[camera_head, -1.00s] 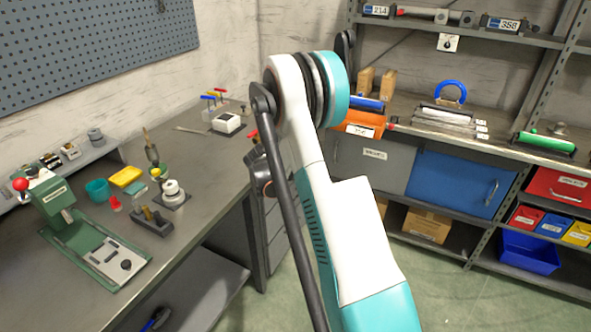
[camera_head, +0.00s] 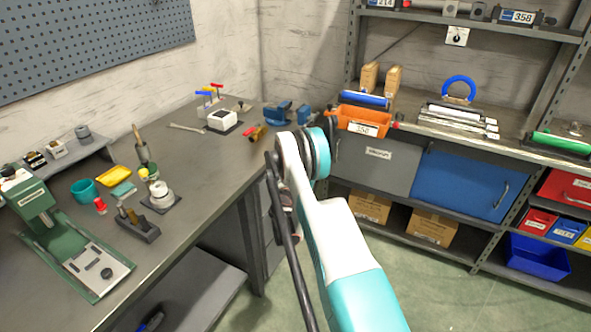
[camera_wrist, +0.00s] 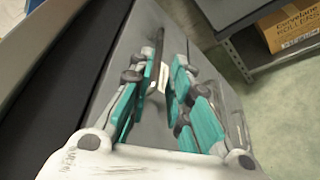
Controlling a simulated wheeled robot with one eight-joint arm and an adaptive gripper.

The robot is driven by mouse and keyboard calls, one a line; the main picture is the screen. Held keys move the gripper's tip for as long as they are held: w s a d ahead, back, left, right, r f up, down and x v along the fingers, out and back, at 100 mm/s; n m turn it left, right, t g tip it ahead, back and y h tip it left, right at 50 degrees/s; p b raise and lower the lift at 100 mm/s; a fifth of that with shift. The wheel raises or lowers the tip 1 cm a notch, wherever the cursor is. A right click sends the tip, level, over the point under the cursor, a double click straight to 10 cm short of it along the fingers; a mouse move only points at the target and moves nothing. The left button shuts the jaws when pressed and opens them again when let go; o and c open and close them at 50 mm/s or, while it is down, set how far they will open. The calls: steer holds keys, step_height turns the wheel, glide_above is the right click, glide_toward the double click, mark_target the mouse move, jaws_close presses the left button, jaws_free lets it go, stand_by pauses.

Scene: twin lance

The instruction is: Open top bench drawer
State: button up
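The bench's grey drawer front (camera_wrist: 122,52) fills the middle of the wrist view, with a dark bar handle (camera_wrist: 158,42) and a small white label near it. My gripper (camera_wrist: 166,76) points at this front with its teal fingers apart. The handle lies by the gap between the fingertips, nearer the left finger; I cannot tell if they touch. In the head view the bench's drawer stack (camera_head: 272,245) is mostly behind my arm, and my gripper is hidden there. No drawer is visibly pulled out.
The bench top (camera_head: 205,165) carries a green press (camera_head: 75,245), small parts and a blue vise (camera_head: 285,112). A shelf unit with a blue door (camera_head: 460,185) stands at the right. A cardboard box (camera_wrist: 292,25) sits on its lower shelf. Floor between is clear.

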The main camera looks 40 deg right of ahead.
steer(key=b+x, duration=0.3)
steer(key=x, duration=0.7)
steer(key=shift+w, duration=0.1)
jaws_close()
